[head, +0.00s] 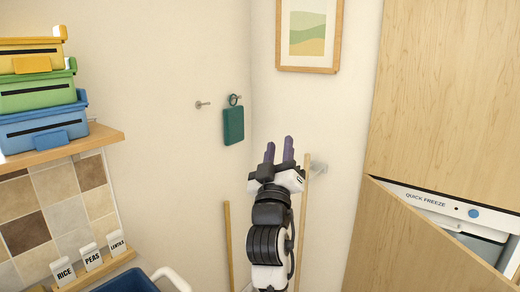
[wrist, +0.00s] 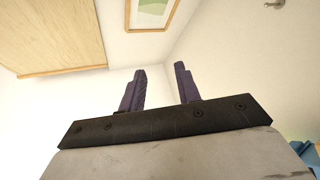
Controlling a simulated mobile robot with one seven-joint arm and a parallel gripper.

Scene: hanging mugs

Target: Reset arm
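My gripper (head: 279,152) is raised in front of the room corner in the head view, its two purple fingers pointing up. In the wrist view my gripper (wrist: 160,88) shows its fingers apart, with only bare wall between them. It holds nothing and touches nothing that I can see. No mug is visible in either view.
A green pot holder (head: 233,126) hangs on a wall hook, left of my gripper; another hook (head: 202,104) is bare. A framed picture (head: 308,35) hangs above. A wooden cabinet with a freezer drawer (head: 440,205) stands right. Stacked bins (head: 40,90) sit on a shelf left.

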